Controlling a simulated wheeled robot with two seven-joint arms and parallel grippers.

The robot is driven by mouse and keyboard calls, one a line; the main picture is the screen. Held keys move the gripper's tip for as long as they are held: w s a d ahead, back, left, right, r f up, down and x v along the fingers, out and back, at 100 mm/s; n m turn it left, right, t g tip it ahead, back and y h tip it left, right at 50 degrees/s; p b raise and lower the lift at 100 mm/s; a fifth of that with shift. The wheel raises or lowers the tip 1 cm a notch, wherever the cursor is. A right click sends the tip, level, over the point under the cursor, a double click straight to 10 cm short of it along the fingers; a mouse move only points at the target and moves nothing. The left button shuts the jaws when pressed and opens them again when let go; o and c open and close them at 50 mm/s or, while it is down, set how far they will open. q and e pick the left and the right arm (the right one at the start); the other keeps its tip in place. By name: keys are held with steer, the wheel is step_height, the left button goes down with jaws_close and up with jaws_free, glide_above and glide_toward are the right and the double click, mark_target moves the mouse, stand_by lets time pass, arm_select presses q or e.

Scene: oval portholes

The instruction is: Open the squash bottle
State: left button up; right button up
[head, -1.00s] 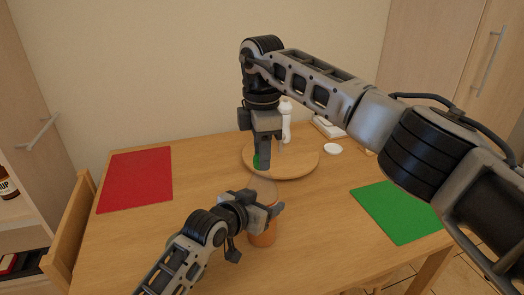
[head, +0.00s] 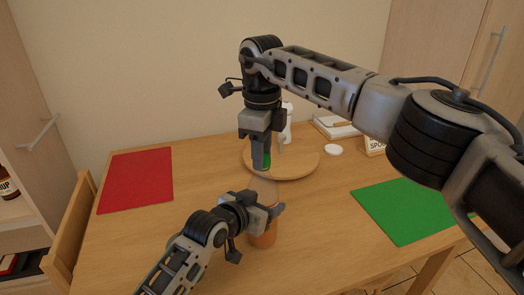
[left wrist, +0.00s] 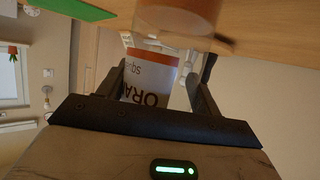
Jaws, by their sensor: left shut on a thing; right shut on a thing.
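The squash bottle (head: 262,238) stands on the table with orange contents and a clear upper part. My left gripper (head: 264,209) is shut around its body from the left. In the left wrist view, the bottle's white label (left wrist: 150,82) with black letters shows between the fingers. My right gripper (head: 261,163) points straight down above the bottle, shut on the green cap (head: 267,160). The fingers hide part of the cap. I cannot tell whether the cap still touches the bottle's neck.
A round wooden board (head: 300,166) with a white bottle (head: 288,122) stands behind the grippers. A small white disc (head: 333,150) lies right of it. A red mat (head: 136,181) lies left and a green mat (head: 403,211) right.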

steer(key=n, duration=1.5)
steer(key=shift+s, duration=0.1)
steer(key=n, duration=0.6)
steer(key=shift+r, duration=0.2)
steer(key=shift+r, duration=0.95)
steer(key=shift+r, duration=0.1)
